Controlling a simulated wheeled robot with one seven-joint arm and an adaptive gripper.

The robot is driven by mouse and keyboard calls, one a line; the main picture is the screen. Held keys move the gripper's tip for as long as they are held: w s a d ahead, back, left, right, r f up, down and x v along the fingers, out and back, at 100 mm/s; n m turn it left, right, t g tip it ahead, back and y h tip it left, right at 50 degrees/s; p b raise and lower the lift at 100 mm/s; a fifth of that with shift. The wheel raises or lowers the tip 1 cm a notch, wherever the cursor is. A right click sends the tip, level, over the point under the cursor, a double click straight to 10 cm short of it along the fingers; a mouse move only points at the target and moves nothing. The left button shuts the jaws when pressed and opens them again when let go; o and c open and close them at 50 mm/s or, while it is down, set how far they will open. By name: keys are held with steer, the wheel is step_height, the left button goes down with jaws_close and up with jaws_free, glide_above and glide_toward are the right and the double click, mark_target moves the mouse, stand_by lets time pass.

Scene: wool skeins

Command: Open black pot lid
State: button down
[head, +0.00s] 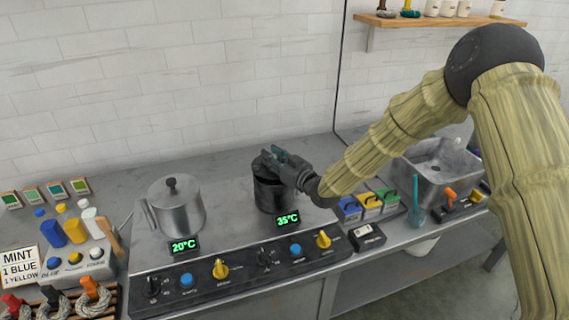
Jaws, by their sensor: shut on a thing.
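The black pot (270,194) stands on the right side of the metal stove top, behind a display reading 35°C. My gripper (272,160) is over the top of the pot, coming in from the right. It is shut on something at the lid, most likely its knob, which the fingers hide. The lid (258,166) is dark and only partly visible at the rim. I cannot tell whether it sits flat on the pot or is tilted.
A silver lidded pot (177,207) stands to the left, behind a 20°C display. A control panel (240,270) with knobs runs along the front. Coloured bottles (62,231) stand at far left. A metal sink (437,164) and small coloured boxes (369,203) are at right.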

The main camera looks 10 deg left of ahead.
steer(key=shift+w, duration=0.1)
steer(key=c, duration=1.2)
jaws_free()
steer(key=shift+r, duration=0.1)
steer(key=v, duration=1.2)
